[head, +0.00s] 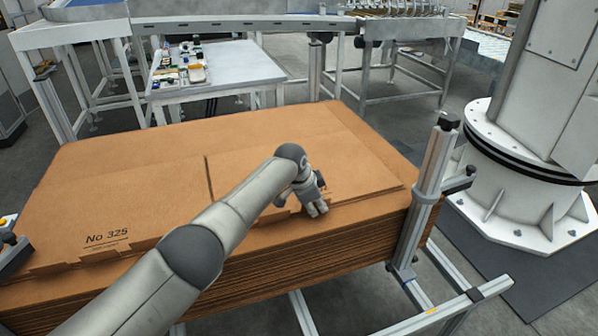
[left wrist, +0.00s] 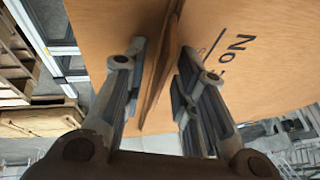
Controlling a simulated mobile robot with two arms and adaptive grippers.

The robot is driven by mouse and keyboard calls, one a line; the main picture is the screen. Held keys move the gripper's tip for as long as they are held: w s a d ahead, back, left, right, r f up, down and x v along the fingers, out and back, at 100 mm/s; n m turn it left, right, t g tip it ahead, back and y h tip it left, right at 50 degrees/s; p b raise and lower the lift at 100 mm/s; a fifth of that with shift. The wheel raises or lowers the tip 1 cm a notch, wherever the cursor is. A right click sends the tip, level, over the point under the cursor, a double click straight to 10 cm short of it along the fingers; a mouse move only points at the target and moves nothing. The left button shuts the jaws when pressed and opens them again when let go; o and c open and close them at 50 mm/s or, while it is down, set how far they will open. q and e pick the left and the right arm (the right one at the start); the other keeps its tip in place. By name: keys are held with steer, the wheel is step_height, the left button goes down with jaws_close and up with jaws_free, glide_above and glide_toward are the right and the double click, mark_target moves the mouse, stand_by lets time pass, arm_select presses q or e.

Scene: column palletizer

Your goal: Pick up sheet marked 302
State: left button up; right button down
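A tall stack of brown cardboard sheets (head: 130,180) fills the middle of the head view. Its top sheet carries the print "No 325" near the front left; I see no 302. My left gripper (head: 316,208) is low at the front edge of the stack, right of its middle. In the left wrist view, the left gripper (left wrist: 160,88) has its fingers apart, with a cardboard edge (left wrist: 164,60) running between them. Contact is unclear. A sheet face on the right (left wrist: 245,85) shows "No", its number hidden by a finger. My right gripper is not in view.
A metal post (head: 430,195) stands at the stack's front right corner. A white machine base (head: 520,200) is on the right. A small table (head: 225,65) with loose items stands behind, under conveyor frames. In the wrist view, wooden pallets (left wrist: 30,75) are at the left.

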arm_select(q)
jaws_close()
